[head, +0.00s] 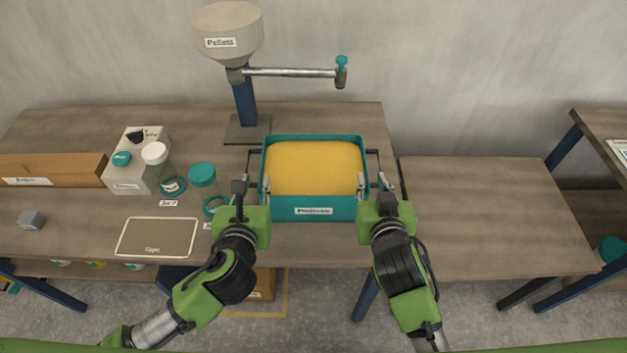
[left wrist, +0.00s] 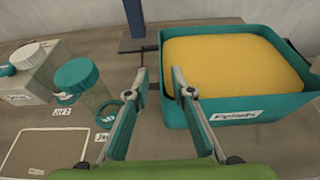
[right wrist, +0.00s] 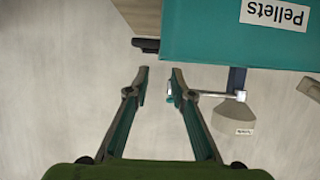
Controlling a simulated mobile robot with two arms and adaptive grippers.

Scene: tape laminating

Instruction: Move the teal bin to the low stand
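The teal bin (head: 340,208), filled with yellow pellets, stands on the main table with a dark handle on each side. It also shows in the left wrist view (left wrist: 245,108) and, in part, in the right wrist view (right wrist: 220,40). The low stand (head: 490,220) is the lower wooden surface to the right, with a bare top. My left gripper (head: 253,188) is at the bin's left side, open and empty in the left wrist view (left wrist: 159,75). My right gripper (head: 373,184) is at the bin's right side, open (right wrist: 161,72), with a dark handle (right wrist: 147,45) just beyond its fingertips.
The pellet hopper (head: 228,35) stands behind the bin, its pipe reaching over behind it. A teal-lidded jar (head: 203,180), a white box (head: 128,175) and a framed mat (head: 157,237) lie to the left. A taller shelf (head: 605,135) stands at the far right.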

